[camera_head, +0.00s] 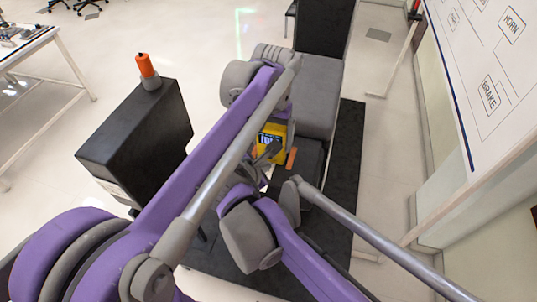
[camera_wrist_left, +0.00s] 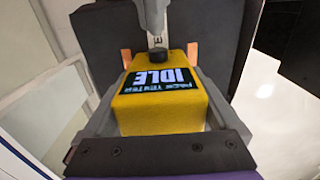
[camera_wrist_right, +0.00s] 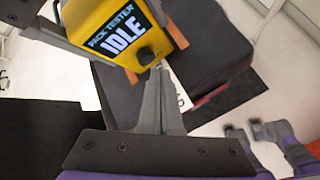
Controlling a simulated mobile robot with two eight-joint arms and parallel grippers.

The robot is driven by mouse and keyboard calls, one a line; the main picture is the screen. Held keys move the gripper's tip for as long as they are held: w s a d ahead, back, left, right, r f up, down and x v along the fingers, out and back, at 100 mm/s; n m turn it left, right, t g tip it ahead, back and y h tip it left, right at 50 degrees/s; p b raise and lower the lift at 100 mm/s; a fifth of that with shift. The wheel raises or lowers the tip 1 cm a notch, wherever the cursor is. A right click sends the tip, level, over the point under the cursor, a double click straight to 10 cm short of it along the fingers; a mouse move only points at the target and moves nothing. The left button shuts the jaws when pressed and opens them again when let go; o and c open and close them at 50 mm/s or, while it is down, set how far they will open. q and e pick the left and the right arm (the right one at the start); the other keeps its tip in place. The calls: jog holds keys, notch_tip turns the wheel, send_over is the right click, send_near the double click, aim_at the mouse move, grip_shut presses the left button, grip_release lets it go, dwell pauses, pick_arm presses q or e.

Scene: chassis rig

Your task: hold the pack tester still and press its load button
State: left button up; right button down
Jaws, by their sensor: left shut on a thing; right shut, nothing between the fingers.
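The yellow pack tester (camera_wrist_left: 165,110) lies between the fingers of my left gripper (camera_wrist_left: 160,60), which is shut on it. The tester also shows in the head view (camera_head: 268,140), partly behind my arms, and in the right wrist view (camera_wrist_right: 105,22). Its screen (camera_wrist_right: 118,34) reads "PACK TESTER IDLE". A dark round load button (camera_wrist_right: 145,56) sits beside the screen. My right gripper (camera_wrist_right: 157,72) is shut and empty, its tips right at the button. I cannot tell whether they touch it.
Orange pieces (camera_wrist_left: 193,53) flank the tester. A dark grey seat-like block (camera_head: 305,95) stands behind it on a black mat (camera_head: 347,150). A black box (camera_head: 140,135) with an orange-topped knob (camera_head: 147,68) stands at left. A white board (camera_head: 490,60) is at right.

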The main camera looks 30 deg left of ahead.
jog(key=shift+w, duration=0.1)
jog(key=shift+w+a, duration=0.1)
jog(key=shift+w, duration=0.25)
jog(key=shift+w+a, duration=0.1)
jog(key=shift+w, duration=0.45)
dwell(0.8)
dwell(0.4)
jog(key=shift+s+d, duration=0.25)
jog(key=shift+s, duration=0.75)
jog(key=s, duration=0.2)
jog(key=s+d, duration=0.1)
jog(key=s, duration=0.2)
jog(key=shift+w, duration=0.1)
